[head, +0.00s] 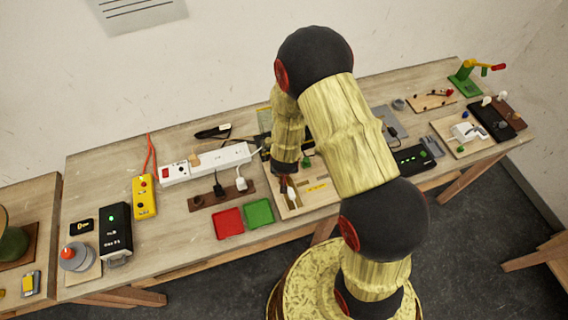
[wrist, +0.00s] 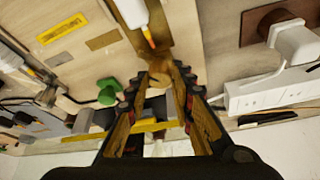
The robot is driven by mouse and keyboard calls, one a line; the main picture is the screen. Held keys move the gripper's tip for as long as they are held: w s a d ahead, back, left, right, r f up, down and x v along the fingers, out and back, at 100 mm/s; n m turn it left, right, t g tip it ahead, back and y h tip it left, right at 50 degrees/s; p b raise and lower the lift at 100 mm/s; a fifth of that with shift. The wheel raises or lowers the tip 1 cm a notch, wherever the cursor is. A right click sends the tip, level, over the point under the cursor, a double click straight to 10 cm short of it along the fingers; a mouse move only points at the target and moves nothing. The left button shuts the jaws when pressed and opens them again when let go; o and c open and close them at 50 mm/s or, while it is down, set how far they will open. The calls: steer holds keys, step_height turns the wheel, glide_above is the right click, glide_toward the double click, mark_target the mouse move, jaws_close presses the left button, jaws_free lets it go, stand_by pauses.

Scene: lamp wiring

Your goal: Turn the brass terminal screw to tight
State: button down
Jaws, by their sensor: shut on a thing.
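The terminal board (head: 288,210) lies on the bench under my arm. In the wrist view, the brass terminal screw (wrist: 161,78) sits between my fingertips, and my gripper (wrist: 160,88) is shut on it. The fingers hide its sides, and I cannot read how far it is turned. In the head view my gripper (head: 286,184) points down at the board, and the screw is hidden there. A white piece with an orange tip (wrist: 135,14) is just beyond the screw in the wrist view.
A green knob (wrist: 109,92) stands beside my fingers. A white power strip (head: 218,159) with plugs lies left of the board. Red (head: 229,222) and green (head: 259,212) trays sit at the front edge. A black box (head: 410,159) is to the right.

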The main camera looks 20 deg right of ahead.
steer(key=m+p, duration=0.2)
steer(key=p, duration=0.1)
steer(key=m+h+p, duration=0.1)
steer(key=p, duration=0.2)
steer(key=shift+a+r+m+g+p, duration=0.1)
steer(key=shift+r+m+g+p, duration=0.1)
steer(key=shift+m+g+p, duration=0.15)
steer(key=m+p, duration=0.2)
steer(key=p, duration=0.1)
steer(key=shift+w+f+g+h, duration=0.15)
steer(key=shift+g+h, duration=0.1)
steer(key=shift+h, duration=0.15)
steer(key=shift+f+m, duration=0.1)
steer(key=shift+m, duration=0.15)
steer(key=c, duration=1.5)
jaws_free()
steer(key=shift+c, duration=0.2)
steer(key=v, duration=1.2)
steer(key=shift+a, duration=0.15)
